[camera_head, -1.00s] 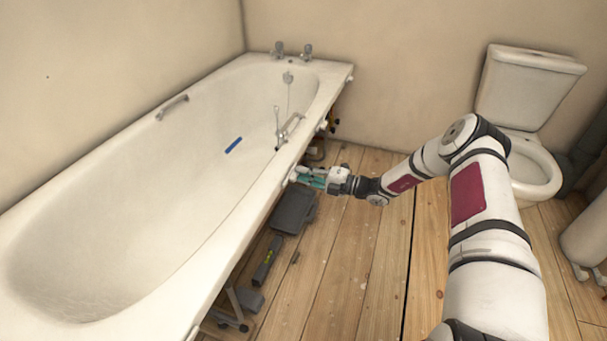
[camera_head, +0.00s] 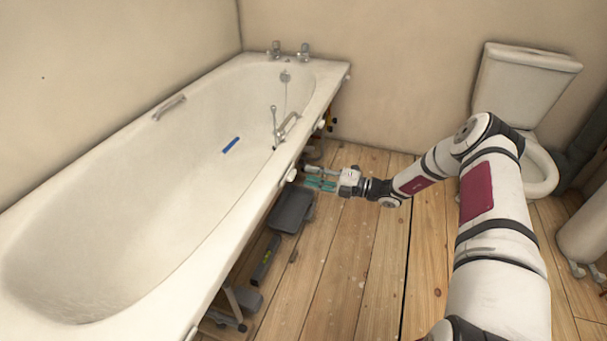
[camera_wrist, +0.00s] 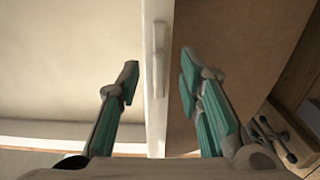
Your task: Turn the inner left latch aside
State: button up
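The inner left latch (camera_head: 292,175) is a small white piece on the outer edge of the bath rim. In the wrist view, a pale elongated latch (camera_wrist: 159,50) lies along the white rim strip. My gripper (camera_head: 318,180) has teal finger pads and is on the floor side of the rim, a short gap from the latch. In the wrist view my gripper (camera_wrist: 158,82) is open, with one finger on each side of the strip and nothing held between them.
Another white latch (camera_head: 322,123) sits farther along the rim. A dark grey box (camera_head: 292,210) and a level-like tool (camera_head: 266,260) lie on the floor under the bath edge. A toilet (camera_head: 525,95) stands at the back right. The wooden floor (camera_head: 345,260) beside the bath is mostly clear.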

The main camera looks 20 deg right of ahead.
jog(key=v, duration=0.8)
jog(key=shift+a, duration=0.1)
